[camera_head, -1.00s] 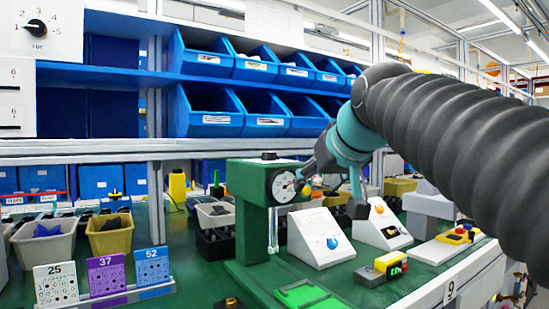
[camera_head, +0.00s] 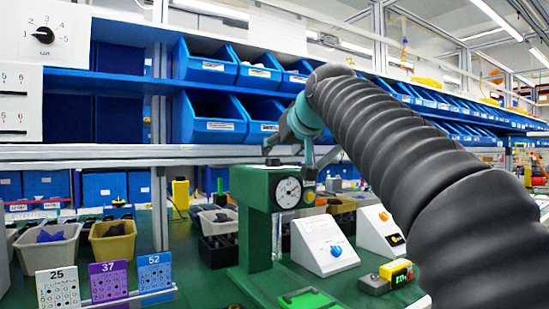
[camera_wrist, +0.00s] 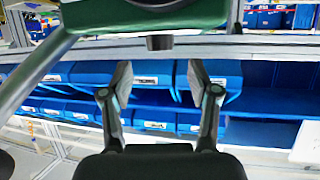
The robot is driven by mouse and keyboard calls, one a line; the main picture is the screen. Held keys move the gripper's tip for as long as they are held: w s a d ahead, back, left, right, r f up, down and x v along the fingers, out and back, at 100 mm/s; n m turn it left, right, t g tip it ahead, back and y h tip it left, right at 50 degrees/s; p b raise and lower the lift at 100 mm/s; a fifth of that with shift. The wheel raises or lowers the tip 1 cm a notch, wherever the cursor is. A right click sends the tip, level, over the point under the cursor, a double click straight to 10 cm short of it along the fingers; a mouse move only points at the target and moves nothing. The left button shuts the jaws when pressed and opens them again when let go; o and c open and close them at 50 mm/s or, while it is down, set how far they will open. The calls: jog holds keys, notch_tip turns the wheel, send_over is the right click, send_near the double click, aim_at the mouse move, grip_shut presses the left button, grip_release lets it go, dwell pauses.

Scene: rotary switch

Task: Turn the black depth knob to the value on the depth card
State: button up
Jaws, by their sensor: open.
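A green press (camera_head: 256,200) with a round white dial (camera_head: 287,192) stands on the bench. A small black knob (camera_head: 273,161) is on its top; the wrist view shows a dark knob (camera_wrist: 160,42) against the green body. My gripper (camera_head: 288,150) is open above the press top, its fingers spread and empty. In the wrist view the knob lies beyond my gripper (camera_wrist: 158,80), apart from the fingertips. Three numbered cards stand in a rack: white 25 (camera_head: 58,289), purple 37 (camera_head: 108,281) and blue 52 (camera_head: 155,272). I cannot tell which is the depth card.
A white panel at upper left has another black knob (camera_head: 43,35). White boxes with a blue knob (camera_head: 336,250) and an orange knob (camera_head: 384,216) stand right of the press. A yellow box (camera_head: 390,275) is in front. Blue bins (camera_head: 213,118) line the shelves behind.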

aim_at(275, 162)
jog(key=x, duration=0.5)
jog(key=shift+w+a+f, duration=0.15)
jog(key=shift+w+a, duration=0.05)
jog(key=shift+w, duration=0.1)
jog(key=c, duration=1.2)
